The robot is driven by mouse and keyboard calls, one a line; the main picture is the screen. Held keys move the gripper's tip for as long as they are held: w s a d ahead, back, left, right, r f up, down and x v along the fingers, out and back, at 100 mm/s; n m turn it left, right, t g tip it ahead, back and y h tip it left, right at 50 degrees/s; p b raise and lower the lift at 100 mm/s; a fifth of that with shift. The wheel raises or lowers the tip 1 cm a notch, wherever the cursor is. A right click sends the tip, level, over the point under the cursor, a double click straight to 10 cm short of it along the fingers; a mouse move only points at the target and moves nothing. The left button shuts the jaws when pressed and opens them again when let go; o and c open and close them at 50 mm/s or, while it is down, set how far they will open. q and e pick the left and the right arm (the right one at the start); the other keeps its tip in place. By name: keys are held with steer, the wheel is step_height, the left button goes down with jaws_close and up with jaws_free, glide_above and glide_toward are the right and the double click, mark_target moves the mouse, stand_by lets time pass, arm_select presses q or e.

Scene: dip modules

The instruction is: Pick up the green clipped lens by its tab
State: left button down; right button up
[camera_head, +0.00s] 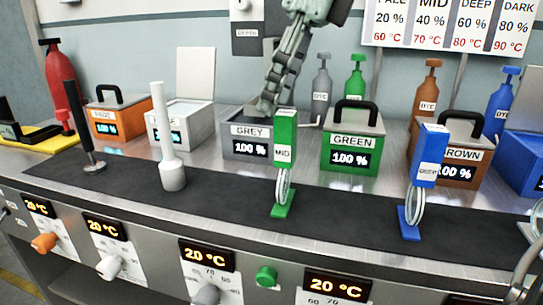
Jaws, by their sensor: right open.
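The green clipped lens stands upright on the dark mat, with its green tab (285,138) labelled MID on top and its clear round lens (283,188) below. A small green foot (282,211) rests on the mat. My right gripper (272,104) reaches down from the top, behind and slightly left of the tab, over the grey box (235,129). It is open and appears apart from the tab, though its fingertips are partly hard to make out. My left gripper is not in view.
A blue clipped lens (430,155) stands to the right, and a white rod (159,105) and a black rod (77,115) to the left. Behind are the green box (353,139), brown box (462,157), orange box (113,111) and several bottles. The dark mat (335,210) has bare stretches between the stands.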

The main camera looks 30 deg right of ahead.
mark_target(279, 139)
steer(key=shift+s+r+h, duration=0.1)
steer(key=shift+s+h, duration=0.4)
steer(key=shift+f+g, duration=0.3)
steer(key=shift+f, duration=0.05)
steer(key=x, duration=0.3)
steer(key=d+x, duration=0.1)
steer(key=x, duration=0.2)
steer(key=shift+s+d+f, duration=0.1)
steer(key=shift+d+f, duration=0.1)
steer(key=shift+f, duration=0.1)
steer(key=shift+a+f, duration=0.15)
steer(key=shift+f, duration=0.25)
jaws_close()
